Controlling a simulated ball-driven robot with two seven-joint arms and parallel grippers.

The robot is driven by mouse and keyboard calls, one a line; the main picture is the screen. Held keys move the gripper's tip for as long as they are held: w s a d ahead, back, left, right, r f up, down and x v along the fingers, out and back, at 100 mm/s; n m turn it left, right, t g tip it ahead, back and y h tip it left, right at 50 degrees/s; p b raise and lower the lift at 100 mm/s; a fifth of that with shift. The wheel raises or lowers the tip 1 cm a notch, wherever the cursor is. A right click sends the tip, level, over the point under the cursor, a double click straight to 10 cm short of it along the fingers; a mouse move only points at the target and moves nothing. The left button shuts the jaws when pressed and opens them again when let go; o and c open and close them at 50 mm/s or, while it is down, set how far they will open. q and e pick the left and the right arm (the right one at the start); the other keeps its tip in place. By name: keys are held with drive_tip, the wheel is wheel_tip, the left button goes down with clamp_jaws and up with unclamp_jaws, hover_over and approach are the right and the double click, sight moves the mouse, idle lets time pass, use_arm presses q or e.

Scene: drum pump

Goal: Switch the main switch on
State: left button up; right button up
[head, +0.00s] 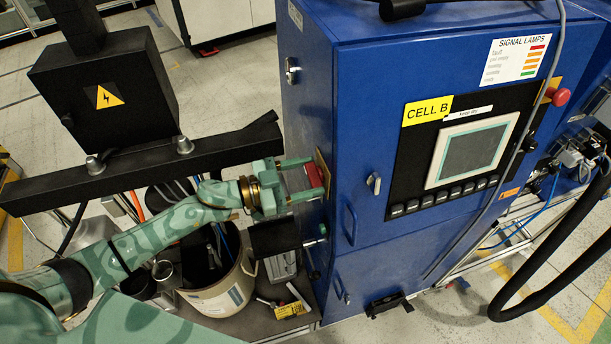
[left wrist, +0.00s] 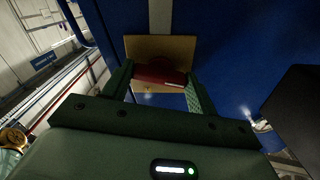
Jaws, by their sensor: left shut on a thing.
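The main switch (head: 315,175) is a red handle on a yellow plate (head: 323,166) on the left side wall of the blue cabinet (head: 345,100). My left gripper (head: 305,178) is at the switch, with one finger above and one below the red handle. In the left wrist view the red handle (left wrist: 160,75) sits between the two finger ends, in front of the yellow plate (left wrist: 160,52). The gripper is shut on this handle. The handle lies roughly crosswise between the fingers in that view. Any position marks on the plate cannot be read. My right gripper is not in view.
A dark beam (head: 140,160) and a black box with a warning sign (head: 105,80) stand left of the cabinet, close above my left arm. A bucket (head: 222,290) stands below the arm. The cabinet front carries a panel with a screen (head: 470,152).

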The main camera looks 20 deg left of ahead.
use_arm(q)
drive_tip(key=m, duration=0.3)
drive_tip(key=shift+m, duration=0.3)
drive_tip(key=m+b, duration=0.1)
drive_tip(key=m, duration=0.2)
drive_tip(key=shift+m, duration=0.3)
drive_tip(key=m+b, duration=0.1)
drive_tip(key=m, duration=0.2)
drive_tip(key=shift+f+m+b, duration=0.1)
drive_tip(key=shift+m+b, duration=0.25)
drive_tip(key=shift+m, duration=0.05)
drive_tip(key=shift+m+b, duration=0.9)
drive_tip(key=shift+m, duration=1.2)
drive_tip(key=o, duration=1)
